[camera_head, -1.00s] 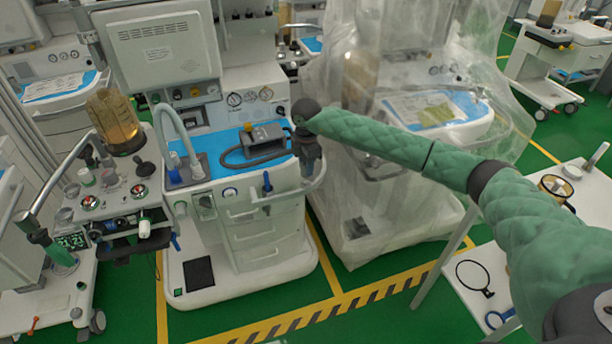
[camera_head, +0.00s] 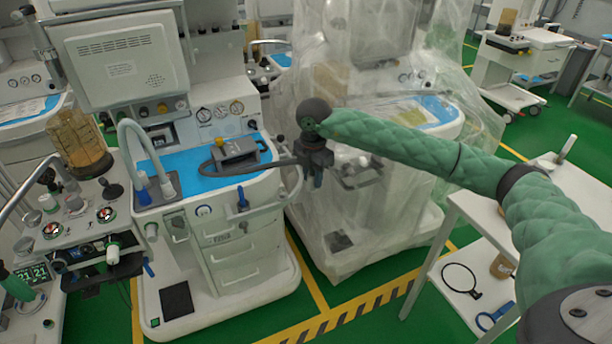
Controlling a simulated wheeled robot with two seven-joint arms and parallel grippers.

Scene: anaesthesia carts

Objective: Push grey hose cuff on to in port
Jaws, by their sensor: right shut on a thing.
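My right gripper (camera_head: 314,170) is at the centre of the head view, at the right end of the cart's worktop. It is shut on the end of a dark grey hose (camera_head: 282,161); the jaws hide most of the cuff. The hose runs left to a dark grey device (camera_head: 235,152) with a yellow knob, on the blue mat (camera_head: 190,172). My left gripper is not in view.
A plastic-draped cart (camera_head: 350,215) stands right behind my right gripper. A white table (camera_head: 450,268) at the right holds a black-rimmed ring. A pale curved tube (camera_head: 130,140) rises at the mat's left. Green floor is clear in front of the carts.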

